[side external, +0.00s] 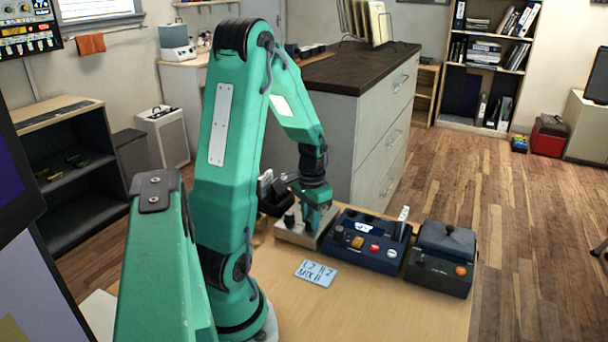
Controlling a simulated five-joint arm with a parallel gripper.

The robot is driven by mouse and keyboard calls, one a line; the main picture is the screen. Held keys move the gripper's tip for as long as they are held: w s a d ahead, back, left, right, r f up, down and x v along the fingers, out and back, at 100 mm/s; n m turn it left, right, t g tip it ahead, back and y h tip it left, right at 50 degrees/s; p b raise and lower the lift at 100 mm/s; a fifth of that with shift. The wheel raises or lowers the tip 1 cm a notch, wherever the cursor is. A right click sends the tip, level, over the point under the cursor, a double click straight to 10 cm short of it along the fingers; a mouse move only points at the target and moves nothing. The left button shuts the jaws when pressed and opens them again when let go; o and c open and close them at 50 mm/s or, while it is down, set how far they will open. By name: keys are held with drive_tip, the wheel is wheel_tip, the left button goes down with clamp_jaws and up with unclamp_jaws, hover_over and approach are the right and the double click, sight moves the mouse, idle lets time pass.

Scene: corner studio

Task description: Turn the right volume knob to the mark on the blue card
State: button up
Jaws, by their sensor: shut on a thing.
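A beige panel box (293,239) stands on the wooden desk, in front of my arm's reach. A dark knob (289,219) shows on its left part. My gripper (314,222) points down onto the right part of the box and is shut on the right volume knob, which the fingers hide. The knob's pointer and any scale marks cannot be seen. The blue card (315,273) lies flat on the desk in front of the box. Its dark handwriting looks like "L2 R2" on the top line; the lower line is hard to read.
A dark blue box (366,255) with knobs and coloured buttons stands right of the beige box. A dark lidded device (441,258) with an orange button stands further right. The desk (385,305) is clear in front of them.

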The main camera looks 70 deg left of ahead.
drive_tip(key=shift+s+a, duration=0.1)
drive_tip(key=o, duration=1)
drive_tip(key=shift+r, duration=0.15)
drive_tip(key=shift+r, duration=3.8)
drive_tip(key=d+r+m+t, duration=0.1)
drive_tip(key=d+r+t, duration=0.1)
drive_tip(key=d, duration=0.6)
drive_tip(key=d+r+m+t, duration=0.1)
drive_tip(key=d+r+t, duration=0.1)
drive_tip(key=d+r, duration=0.3)
drive_tip(key=s+d+r+m+t, duration=0.1)
drive_tip(key=d+r, duration=0.3)
drive_tip(key=d, duration=0.6)
drive_tip(key=shift+s+d+r+m+t, duration=0.1)
drive_tip(key=shift+d+r+m+t, duration=0.1)
drive_tip(key=shift+d+m+t, duration=0.2)
